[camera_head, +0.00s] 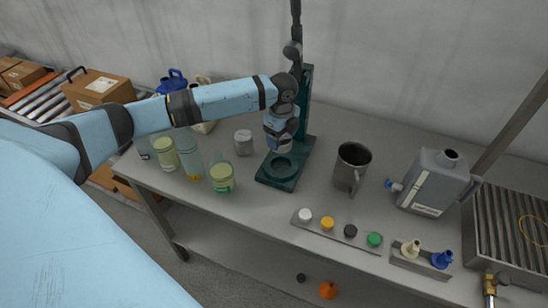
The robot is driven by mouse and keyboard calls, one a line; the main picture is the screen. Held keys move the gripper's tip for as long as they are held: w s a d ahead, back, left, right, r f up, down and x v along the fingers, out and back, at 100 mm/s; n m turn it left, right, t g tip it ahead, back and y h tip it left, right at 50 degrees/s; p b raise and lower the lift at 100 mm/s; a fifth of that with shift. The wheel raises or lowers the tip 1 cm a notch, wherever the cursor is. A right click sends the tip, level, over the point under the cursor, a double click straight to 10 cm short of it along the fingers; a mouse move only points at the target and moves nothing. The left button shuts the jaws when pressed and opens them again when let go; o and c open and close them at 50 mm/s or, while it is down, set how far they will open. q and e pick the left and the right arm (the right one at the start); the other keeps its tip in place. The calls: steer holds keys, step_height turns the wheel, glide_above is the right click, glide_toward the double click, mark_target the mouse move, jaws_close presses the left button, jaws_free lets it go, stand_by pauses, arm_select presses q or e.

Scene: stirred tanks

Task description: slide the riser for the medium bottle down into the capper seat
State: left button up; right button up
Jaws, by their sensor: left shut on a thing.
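The capper (304,98) is a dark teal stand with an upright column and a flat base. Its round seat (282,168) shows as a dark ring on the base. My left gripper (281,138) points down above the seat, just in front of the column. It is shut on the riser (282,147), a small piece mostly hidden by the fingers. The riser appears above the seat and apart from it, though the exact gap is hard to tell. My right gripper is not in view.
Several bottles and jars, including a green-filled jar (222,178), stand left of the capper. A grey lidded pot (243,142) is close by. A metal mug (351,167) stands to the right. A cap strip (340,232) lies in front, and a grey jerrycan (436,184) stands farther right.

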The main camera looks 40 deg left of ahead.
arm_select(q)
step_height(320, 180, down, 6)
steer(key=shift+d+r+p, duration=0.1)
steer(key=shift+r+p, duration=0.1)
steer(key=shift+p, duration=0.1)
steer(key=shift+f, duration=2)
steer(key=shift+f, duration=0.1)
steer(key=o, duration=1.1)
steer(key=shift+c, duration=0.2)
step_height(320, 180, up, 12)
steer(key=shift+r+b, duration=0.15)
steer(key=shift+b, duration=0.4)
